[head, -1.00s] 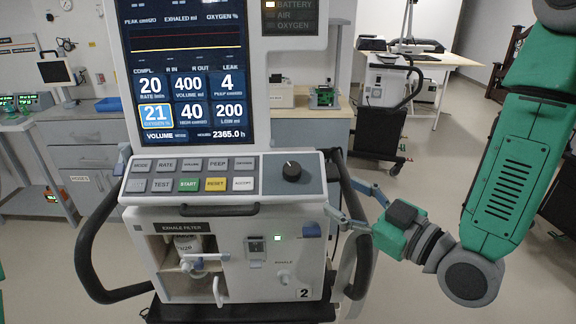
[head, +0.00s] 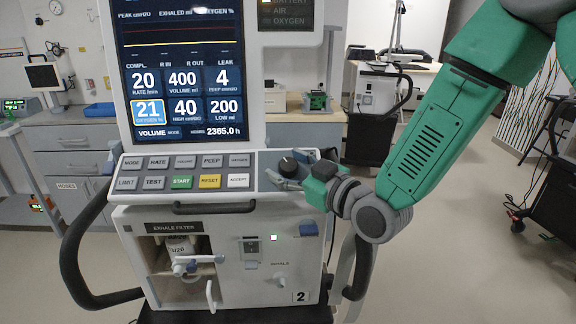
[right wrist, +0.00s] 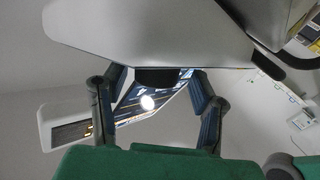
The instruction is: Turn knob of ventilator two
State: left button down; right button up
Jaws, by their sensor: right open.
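Ventilator two (head: 302,296), marked with a "2", stands in the middle of the head view. Its black knob (head: 288,166) sits at the right end of the sloped button panel. My right gripper (head: 290,174) is at the knob, coming in from the right, and partly covers that panel corner. In the right wrist view the two fingers (right wrist: 157,95) are spread apart, and the dark knob (right wrist: 156,77) shows between them under the pale panel. I cannot tell whether a finger touches it. My left gripper is not in view.
The ventilator's screen (head: 185,70) rises behind the panel. Rows of buttons (head: 182,182) lie left of the knob. A black side handle (head: 75,245) curves out at the left. A dark cart (head: 370,135) stands behind at the right. Open floor lies to the right.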

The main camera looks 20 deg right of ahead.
jog(key=shift+a, duration=0.1)
jog(key=shift+d, duration=0.2)
jog(key=shift+d+f, duration=0.1)
jog(key=shift+d, duration=0.25)
jog(key=c, duration=1.2)
jog(key=shift+o, duration=0.2)
jog(key=shift+a, duration=0.2)
jog(key=shift+m, duration=0.3)
jog(key=shift+m+t+h+b, duration=0.3)
jog(key=shift+h+b, duration=0.15)
jog(key=shift+h, duration=0.05)
jog(key=shift+a+m+t+h+b, duration=0.1)
jog(key=shift+m+t+h+b, duration=0.6)
jog(key=shift+m+h, duration=0.45)
jog(key=shift+m+t+h+b, duration=0.4)
jog(key=shift+m+t+h, duration=0.1)
jog(key=shift+m+h, duration=1.65)
